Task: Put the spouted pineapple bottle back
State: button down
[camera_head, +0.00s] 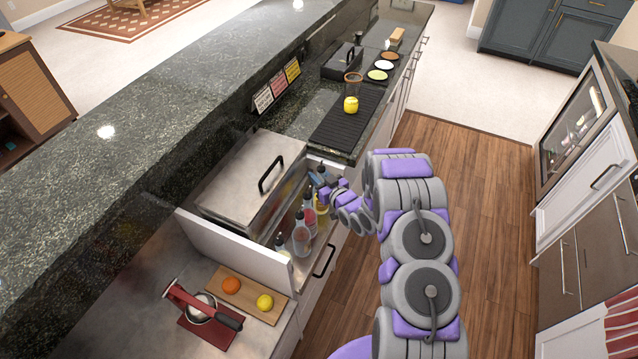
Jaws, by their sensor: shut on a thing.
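An open bottle well (292,207) along the bar's working side holds several spouted bottles in a row. A clear bottle with a dark spout (301,238) and a bottle with reddish contents (309,214) stand upright there. My gripper (322,187) is over the far end of this row, shut on a small spouted bottle (321,203) with yellowish colour. The fingers and wrist partly hide that bottle. I cannot read its label or tell whether its base touches the well floor.
A steel lidded bin (252,185) with a black handle adjoins the well. A white panel (232,250) rises at its near side. A board with an orange and a lemon (264,302) and a red press (203,310) lie nearer. A black mat (348,125) lies beyond. The wooden floor is clear.

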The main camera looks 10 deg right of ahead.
jog(key=f, duration=0.1)
jog(key=f+b, duration=0.1)
jog(key=f, duration=0.1)
jog(key=shift+d+f, duration=0.1)
jog(key=shift+d, duration=0.2)
jog(key=c, duration=0.8)
grip_release()
jog(key=shift+a, duration=0.1)
